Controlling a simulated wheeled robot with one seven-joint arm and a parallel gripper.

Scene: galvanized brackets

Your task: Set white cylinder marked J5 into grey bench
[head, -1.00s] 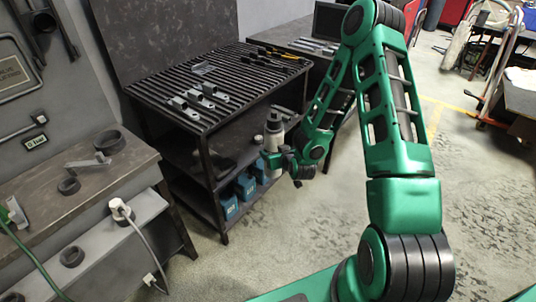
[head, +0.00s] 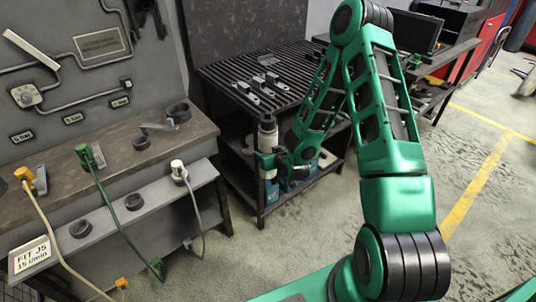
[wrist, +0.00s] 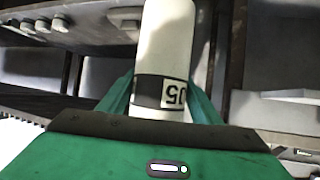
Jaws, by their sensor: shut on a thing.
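The white cylinder (head: 268,140) is upright in my gripper (head: 270,162), in front of the slatted table. In the wrist view the white cylinder (wrist: 164,45) stands between the green fingers of my gripper (wrist: 162,98), with a dark band and a label that reads J5 upside down. The grey bench (head: 85,150) is at the left of the head view, apart from the cylinder.
A sign (head: 32,256) reading "FIT J5 15 l/min" is at the lower left. Yellow, green and white plugs with hoses (head: 94,190) hang over the bench. The slatted table (head: 225,75) holds grey brackets (head: 247,92). Floor between bench and table is open.

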